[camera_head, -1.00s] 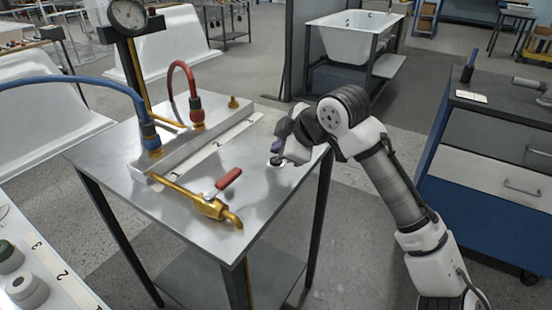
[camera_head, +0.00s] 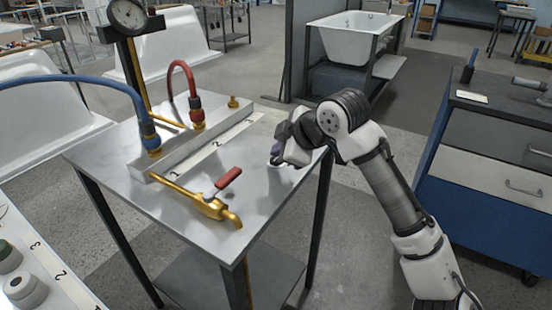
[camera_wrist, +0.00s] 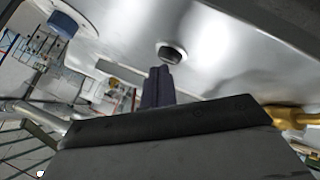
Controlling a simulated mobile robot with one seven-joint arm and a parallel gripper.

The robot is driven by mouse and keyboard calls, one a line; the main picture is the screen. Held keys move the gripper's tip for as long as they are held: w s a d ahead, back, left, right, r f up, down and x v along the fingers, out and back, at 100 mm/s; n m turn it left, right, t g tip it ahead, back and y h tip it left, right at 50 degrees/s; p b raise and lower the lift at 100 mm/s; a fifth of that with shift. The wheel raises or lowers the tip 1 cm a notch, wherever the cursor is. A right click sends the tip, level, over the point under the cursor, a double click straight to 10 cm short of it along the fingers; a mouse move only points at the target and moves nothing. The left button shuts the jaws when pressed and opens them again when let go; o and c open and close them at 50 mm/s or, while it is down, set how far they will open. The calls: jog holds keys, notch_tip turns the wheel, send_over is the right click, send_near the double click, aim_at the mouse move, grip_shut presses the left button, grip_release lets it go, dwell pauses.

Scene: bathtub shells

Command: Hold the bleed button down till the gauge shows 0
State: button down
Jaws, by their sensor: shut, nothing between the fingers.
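The bleed button (camera_wrist: 172,53) is a dark round cap set in a pale ring on the metal table top, seen in the wrist view. My gripper (camera_wrist: 158,72) is shut and empty, its dark bluish fingertips just short of the button in that picture; I cannot tell whether they touch it. In the head view my gripper (camera_head: 276,152) points down at the right part of the table top and largely hides the button.
The metal table (camera_head: 197,235) also carries a manifold block (camera_head: 185,150) with blue and red hoses. A brass valve with a red lever (camera_head: 228,179) stands left of my gripper. A blue and grey cabinet (camera_head: 450,215) stands at right. A bathtub (camera_head: 352,40) is behind.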

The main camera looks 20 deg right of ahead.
jog(key=shift+f+b, duration=0.3)
jog(key=shift+f, duration=0.15)
dwell(1.9)
dwell(0.3)
jog(key=shift+r+p, duration=0.7)
jog(key=shift+r, duration=0.15)
jog(key=shift+r, duration=0.1)
notch_tip(320, 180, up, 5)
jog(key=p, duration=0.4)
